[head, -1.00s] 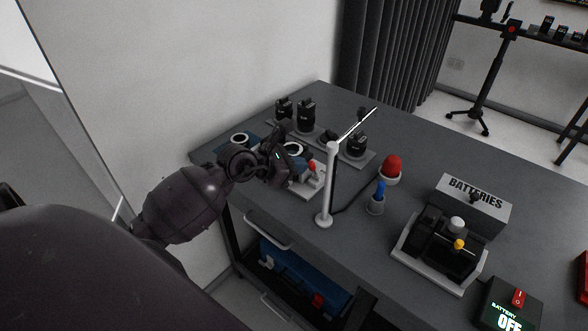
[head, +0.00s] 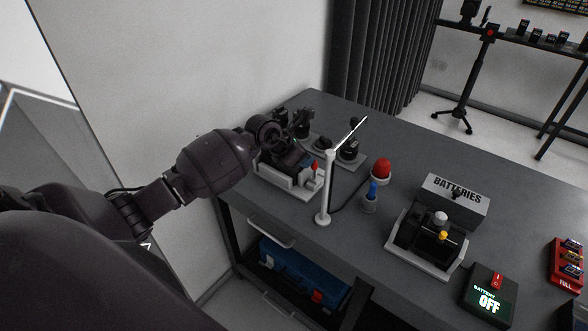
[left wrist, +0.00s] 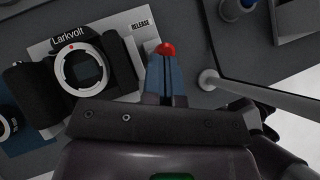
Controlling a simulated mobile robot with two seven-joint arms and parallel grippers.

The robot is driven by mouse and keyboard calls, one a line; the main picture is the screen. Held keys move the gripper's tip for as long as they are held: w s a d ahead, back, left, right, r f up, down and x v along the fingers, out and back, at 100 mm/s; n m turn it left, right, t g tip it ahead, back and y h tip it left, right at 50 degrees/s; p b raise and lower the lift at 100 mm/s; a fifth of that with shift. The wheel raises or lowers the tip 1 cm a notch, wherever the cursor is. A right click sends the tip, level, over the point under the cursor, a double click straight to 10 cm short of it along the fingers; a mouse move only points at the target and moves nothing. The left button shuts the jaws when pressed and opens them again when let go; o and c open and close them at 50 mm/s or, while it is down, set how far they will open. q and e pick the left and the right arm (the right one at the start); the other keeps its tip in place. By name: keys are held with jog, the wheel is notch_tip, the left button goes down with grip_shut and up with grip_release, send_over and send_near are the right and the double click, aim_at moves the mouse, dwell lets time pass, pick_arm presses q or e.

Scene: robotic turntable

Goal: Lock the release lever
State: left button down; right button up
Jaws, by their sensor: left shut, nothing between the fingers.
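The red-tipped release lever (head: 315,167) stands on the right end of the pale camera dock (head: 290,188). In the left wrist view, its red tip (left wrist: 166,47) shows just beyond my fingertips, near the printed word RELEASE. A black Larkvolt camera (left wrist: 42,88) with an open lens mount sits beside the lever. My left gripper (head: 302,163) is shut and empty, its bluish fingers (left wrist: 165,62) close to the lever. I cannot tell whether they touch it. The lever's lower part is hidden by the fingers. My right gripper is not in view.
A white post (head: 325,190) with a thin arm stands right of the dock. A red dome (head: 381,167) and blue-topped bottle (head: 371,195) are beyond it. The BATTERIES box (head: 455,198) stands farther right. Lenses (head: 348,147) lie behind the dock. The right rear tabletop is clear.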

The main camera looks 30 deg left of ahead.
pick_arm(q)
jog(key=w+g, duration=0.1)
jog(key=g, duration=0.1)
jog(key=w+g, duration=0.1)
jog(key=w, duration=0.1)
jog(key=shift+d+r+n+g+y, duration=0.1)
jog(key=shift+d+n+g+y, duration=0.05)
jog(key=shift+n+g+y, duration=0.2)
jog(key=shift+r, duration=0.75)
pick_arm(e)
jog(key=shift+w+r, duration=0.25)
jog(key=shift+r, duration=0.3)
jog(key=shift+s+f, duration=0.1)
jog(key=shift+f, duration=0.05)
